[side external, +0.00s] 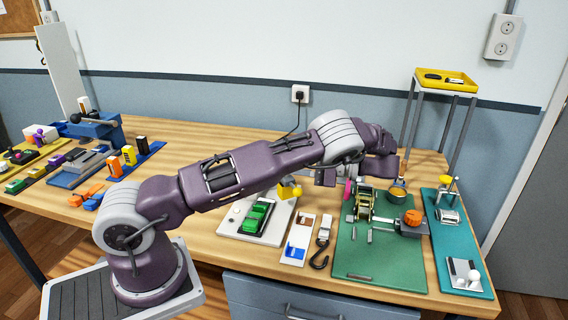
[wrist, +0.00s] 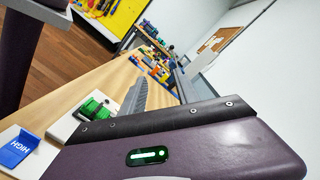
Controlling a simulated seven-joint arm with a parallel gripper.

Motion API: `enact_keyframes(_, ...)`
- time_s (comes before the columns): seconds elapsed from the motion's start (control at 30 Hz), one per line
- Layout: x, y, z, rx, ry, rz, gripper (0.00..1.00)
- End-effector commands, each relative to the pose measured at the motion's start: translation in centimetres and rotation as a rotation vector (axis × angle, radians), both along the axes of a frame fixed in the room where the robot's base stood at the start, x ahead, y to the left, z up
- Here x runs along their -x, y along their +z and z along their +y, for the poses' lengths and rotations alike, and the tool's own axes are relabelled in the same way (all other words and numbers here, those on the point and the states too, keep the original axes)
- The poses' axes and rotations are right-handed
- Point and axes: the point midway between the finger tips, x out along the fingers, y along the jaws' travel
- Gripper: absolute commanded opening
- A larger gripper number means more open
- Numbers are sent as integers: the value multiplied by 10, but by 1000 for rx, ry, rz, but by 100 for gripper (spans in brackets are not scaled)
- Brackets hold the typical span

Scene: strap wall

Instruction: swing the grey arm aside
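The green board (side external: 375,262) lies on the bench with a brass-and-green reel mechanism (side external: 365,203), an orange knob (side external: 412,217) and a grey block (side external: 413,229) on it. I cannot tell for certain which part is the grey arm; my wrist hides some of the board's far side. My gripper (side external: 325,178) hangs low beside the far left of the green board, near a pink disc (side external: 348,188). Its fingertips are mostly hidden there. In the wrist view a grey ridged piece (wrist: 137,97), perhaps a finger, sticks out past my purple hand.
A teal board (side external: 462,262) lies right. A yellow tray stand (side external: 446,80) rises behind. Blocks crowd the left bench.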

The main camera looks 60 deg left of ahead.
Motion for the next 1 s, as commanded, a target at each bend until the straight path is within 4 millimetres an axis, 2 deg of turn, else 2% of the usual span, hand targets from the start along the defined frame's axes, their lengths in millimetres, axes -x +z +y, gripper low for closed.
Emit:
enact_keyframes(0.03,0,-2,-4,40,-18,41,25)
enact_keyframes(0.07,1,-4,-9,92,-40,97,19)
enact_keyframes(0.17,6,-19,-38,391,-177,469,0)
enact_keyframes(0.23,13,-33,-65,636,-296,866,0)
enact_keyframes(0.33,24,-51,-101,887,-409,1480,0)
enact_keyframes(0.4,33,-62,-121,974,-430,1879,0)
enact_keyframes(0.5,44,-73,-142,1010,-398,2312,0)
enact_keyframes(0.53,46,-76,-146,1010,-385,2400,0)
enact_keyframes(0.6,50,-79,-152,1004,-355,2533,0)
enact_keyframes(0.73,50,-81,-145,1005,-336,2591,0)
enact_keyframes(1.0,43,-83,-89,1010,-336,2582,0)
